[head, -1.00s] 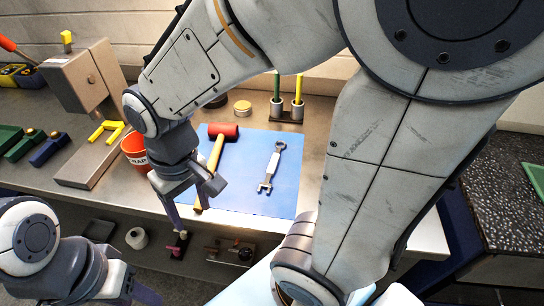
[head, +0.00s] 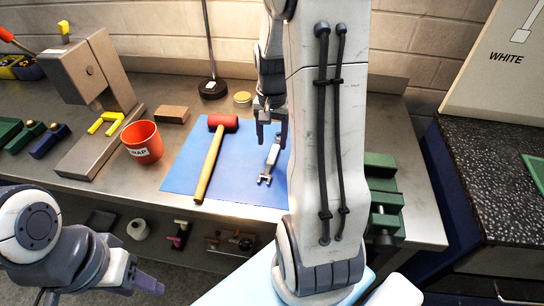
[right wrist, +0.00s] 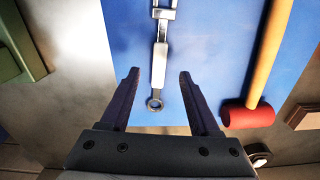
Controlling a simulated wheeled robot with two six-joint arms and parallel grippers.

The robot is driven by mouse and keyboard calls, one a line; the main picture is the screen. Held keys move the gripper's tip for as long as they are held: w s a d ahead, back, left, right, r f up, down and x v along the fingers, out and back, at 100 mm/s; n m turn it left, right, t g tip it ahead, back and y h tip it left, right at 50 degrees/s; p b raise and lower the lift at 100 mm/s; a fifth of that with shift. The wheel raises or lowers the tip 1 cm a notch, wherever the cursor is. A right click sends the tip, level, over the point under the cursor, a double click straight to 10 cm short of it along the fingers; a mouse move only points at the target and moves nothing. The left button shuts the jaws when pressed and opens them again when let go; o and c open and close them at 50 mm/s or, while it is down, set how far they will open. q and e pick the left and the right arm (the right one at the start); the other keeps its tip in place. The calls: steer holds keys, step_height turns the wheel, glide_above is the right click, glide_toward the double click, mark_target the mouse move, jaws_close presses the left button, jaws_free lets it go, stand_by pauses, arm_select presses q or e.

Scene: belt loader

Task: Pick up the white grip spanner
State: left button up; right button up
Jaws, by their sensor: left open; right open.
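The white grip spanner (head: 272,157) lies on the blue mat (head: 185,180), to the right of the mallet; its far end is hidden behind my right gripper in the head view. My right gripper (head: 272,138) is open above the spanner's far part. In the right wrist view the spanner's white grip (right wrist: 158,66) and ring end show between the two spread fingers (right wrist: 159,75), with nothing held. My left gripper (head: 150,284) is open and empty at the lower left, in front of the bench and away from the mat.
A red-headed mallet (head: 214,150) lies left of the spanner. A red scrap bucket (head: 142,142), a grey press (head: 85,75) and a green vice (head: 383,195) stand on the bench. A panel (head: 505,75) reading WHITE stands at the right.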

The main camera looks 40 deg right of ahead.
mark_target(273, 155)
steer(key=shift+d+f, duration=0.15)
steer(key=shift+f, duration=2.55)
jaws_close()
